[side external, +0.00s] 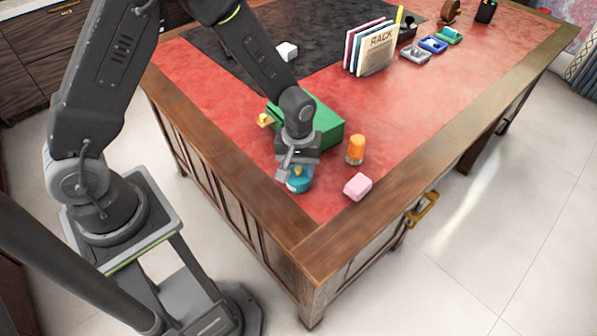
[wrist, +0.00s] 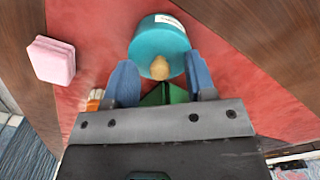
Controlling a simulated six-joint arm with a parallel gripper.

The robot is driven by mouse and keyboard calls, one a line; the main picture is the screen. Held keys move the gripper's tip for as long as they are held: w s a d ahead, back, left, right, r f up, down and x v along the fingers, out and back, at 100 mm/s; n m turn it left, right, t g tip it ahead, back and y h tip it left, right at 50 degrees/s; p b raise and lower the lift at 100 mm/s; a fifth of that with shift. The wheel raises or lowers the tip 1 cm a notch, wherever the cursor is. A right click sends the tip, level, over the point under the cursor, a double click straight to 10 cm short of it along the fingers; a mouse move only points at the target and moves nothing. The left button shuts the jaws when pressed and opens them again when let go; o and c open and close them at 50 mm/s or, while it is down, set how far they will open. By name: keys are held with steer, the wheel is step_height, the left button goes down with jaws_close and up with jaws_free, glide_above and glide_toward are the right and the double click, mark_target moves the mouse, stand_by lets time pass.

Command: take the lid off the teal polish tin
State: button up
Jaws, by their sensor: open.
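The teal polish tin (side external: 298,181) stands on the red leather near the desk's front corner, with a tan knob (wrist: 160,68) on top. In the wrist view the teal tin (wrist: 158,36) fills the top middle. My gripper (wrist: 160,82) is open, with one blue finger on each side of the knob's line. In the side view my gripper (side external: 297,166) is right over the tin and partly hides it. I cannot tell whether the fingers touch the lid. The seam between lid and tin is not clear.
A green box (side external: 325,125) stands just behind my gripper. An orange-topped jar (side external: 356,150) and a pink block (side external: 357,186) are to the right of the tin. A file rack (side external: 375,55) and small trays are further back. Red leather at the right is clear.

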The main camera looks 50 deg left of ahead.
steer(key=shift+c, duration=0.4)
jaws_close()
